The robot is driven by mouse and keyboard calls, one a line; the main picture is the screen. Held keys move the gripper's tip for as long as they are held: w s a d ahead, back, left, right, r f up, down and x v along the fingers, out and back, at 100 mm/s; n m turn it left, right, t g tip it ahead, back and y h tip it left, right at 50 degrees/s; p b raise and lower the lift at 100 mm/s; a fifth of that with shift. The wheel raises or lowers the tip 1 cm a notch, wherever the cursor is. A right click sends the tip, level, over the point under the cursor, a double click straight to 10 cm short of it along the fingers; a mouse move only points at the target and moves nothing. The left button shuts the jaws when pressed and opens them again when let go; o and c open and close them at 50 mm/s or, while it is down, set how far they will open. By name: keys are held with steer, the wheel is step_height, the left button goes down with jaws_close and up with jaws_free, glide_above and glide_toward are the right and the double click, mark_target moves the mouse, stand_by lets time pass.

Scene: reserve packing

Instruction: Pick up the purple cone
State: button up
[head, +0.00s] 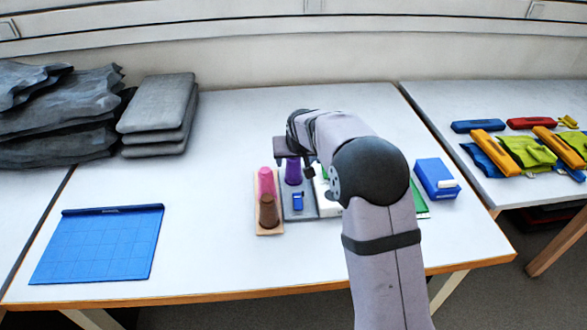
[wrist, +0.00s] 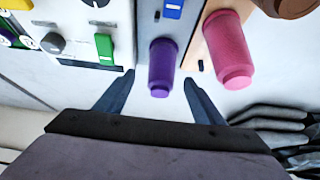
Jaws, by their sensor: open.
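The purple cone (head: 293,172) stands on a grey board (head: 287,212) in the middle of the table. It looks like a tapered cup, and its upper part is partly hidden by my gripper (head: 290,154) in the head view. In the wrist view the purple cone (wrist: 163,68) lies between the two fingers of my gripper (wrist: 159,78). The fingers are spread apart, with a gap on each side of the cone. My gripper is open and holds nothing.
A pink cone (head: 266,183) and a brown cone (head: 269,212) stand close on a wooden board at left. A small blue piece (head: 298,201) sits before the purple cone. A panel with a green switch (wrist: 104,47) is on the other side. A blue mat (head: 100,245) lies left.

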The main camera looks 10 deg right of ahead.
steer(key=shift+p+x, duration=0.75)
steer(key=shift+x, duration=1.85)
steer(key=shift+a, duration=0.1)
steer(key=c, duration=1.2)
